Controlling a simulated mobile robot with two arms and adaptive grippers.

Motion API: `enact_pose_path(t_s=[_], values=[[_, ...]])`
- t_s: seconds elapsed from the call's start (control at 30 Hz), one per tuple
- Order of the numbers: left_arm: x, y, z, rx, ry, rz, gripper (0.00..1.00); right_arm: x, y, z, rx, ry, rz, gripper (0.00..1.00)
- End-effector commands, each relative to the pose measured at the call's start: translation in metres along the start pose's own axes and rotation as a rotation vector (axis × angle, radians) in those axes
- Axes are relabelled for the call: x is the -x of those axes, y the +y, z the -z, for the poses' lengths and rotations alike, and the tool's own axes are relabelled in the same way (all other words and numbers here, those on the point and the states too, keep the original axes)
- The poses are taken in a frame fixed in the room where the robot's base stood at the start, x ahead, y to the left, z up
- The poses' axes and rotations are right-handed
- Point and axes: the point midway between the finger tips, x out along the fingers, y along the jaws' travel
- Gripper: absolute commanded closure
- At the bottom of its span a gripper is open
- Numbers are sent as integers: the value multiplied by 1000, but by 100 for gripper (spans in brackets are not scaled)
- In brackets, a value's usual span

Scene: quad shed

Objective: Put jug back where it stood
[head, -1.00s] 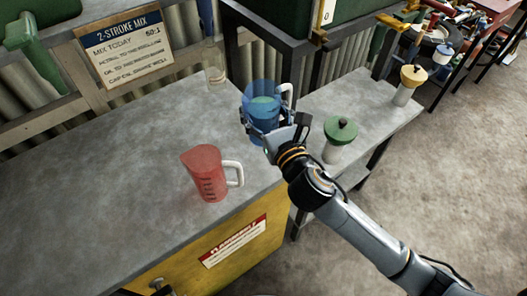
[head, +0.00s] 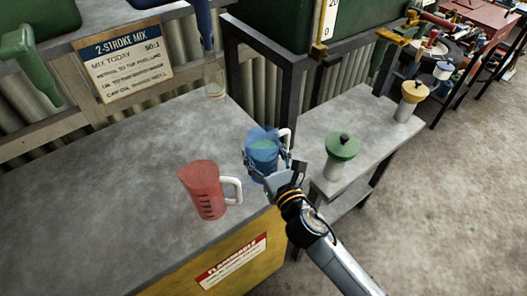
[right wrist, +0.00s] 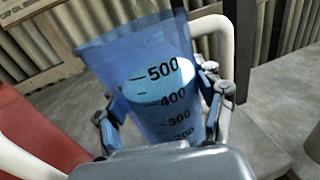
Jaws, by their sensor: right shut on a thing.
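A translucent blue jug (head: 263,150) with a white handle is upright or nearly so at the right edge of the bench. My right gripper (head: 268,170) is shut on its body from the near side. In the right wrist view the jug (right wrist: 150,85) is between both fingers, with a pale liquid surface near the 400 mark. Whether its base touches the bench is hidden. A red jug (head: 203,190) with a white handle stands on the bench, left of the gripper. My left gripper is out of view.
The grey bench (head: 90,200) has a wide clear area left of the red jug. A clear glass container (head: 214,78) stands at its back. A lower side bench (head: 350,115) on the right holds a green-topped container (head: 342,150) and a yellow-topped one (head: 412,98).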

Motion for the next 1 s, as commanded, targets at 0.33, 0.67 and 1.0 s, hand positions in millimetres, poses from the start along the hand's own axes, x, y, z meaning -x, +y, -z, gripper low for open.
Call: enact_pose_path(t_s=[0.33,0.67,1.0], values=[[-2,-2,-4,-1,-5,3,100,0,0,3,1,0,0,9],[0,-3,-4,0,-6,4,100,4,0,0,1,1,0,9],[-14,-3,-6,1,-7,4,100,72,0,4,1,3,-1,9]])
